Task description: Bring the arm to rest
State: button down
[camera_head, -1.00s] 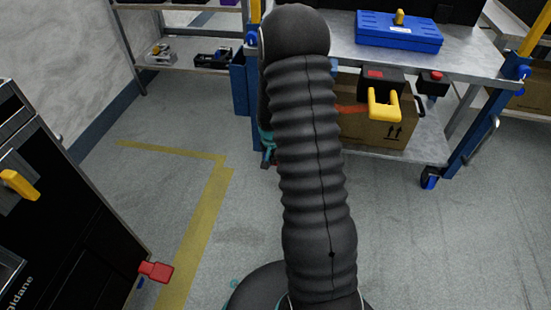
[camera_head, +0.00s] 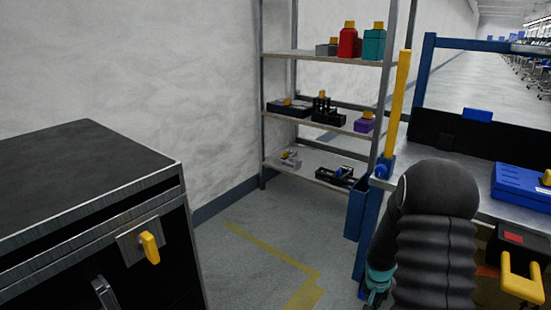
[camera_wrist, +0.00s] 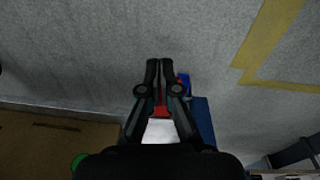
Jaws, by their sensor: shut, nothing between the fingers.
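My gripper (camera_wrist: 160,66) is in the wrist view, pointing down toward the grey floor. Its two dark fingers are close together at the tips, with nothing between them. Something red and a pale patch show between the finger linkages, lower down. In the head view my black, ribbed arm (camera_head: 433,235) stands at the lower right, in front of the workbench cart. My gripper cannot be made out in the head view.
A blue-framed cart (camera_head: 480,208) carries a blue case (camera_head: 520,182). A shelf rack (camera_head: 318,55) with small items stands behind. A black case (camera_head: 85,190) with a yellow latch fills the left. Floor with a yellow line (camera_head: 275,252) lies between. A cardboard box (camera_wrist: 50,145) is near my gripper.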

jog(key=s+a+r+n+t+p, duration=0.1)
jog(key=s+a+r, duration=0.4)
jog(key=r, duration=0.8)
jog(key=s+a+r+n+t+p, duration=0.2)
jog(key=s+a+r, duration=0.4)
jog(key=s+r, duration=0.4)
jog(key=s+a+r+n+t+y+p, duration=0.1)
jog(key=s+r, duration=0.7)
jog(key=r, duration=0.9)
jog(key=shift+s+a+r+n+t+p, duration=0.35)
jog(key=shift+a+n+t+p, duration=0.25)
jog(key=shift+a+n+p, duration=1.25)
jog(key=shift+a+m+b, duration=0.35)
jog(key=shift+a+m, duration=0.1)
jog(key=shift+m, duration=0.1)
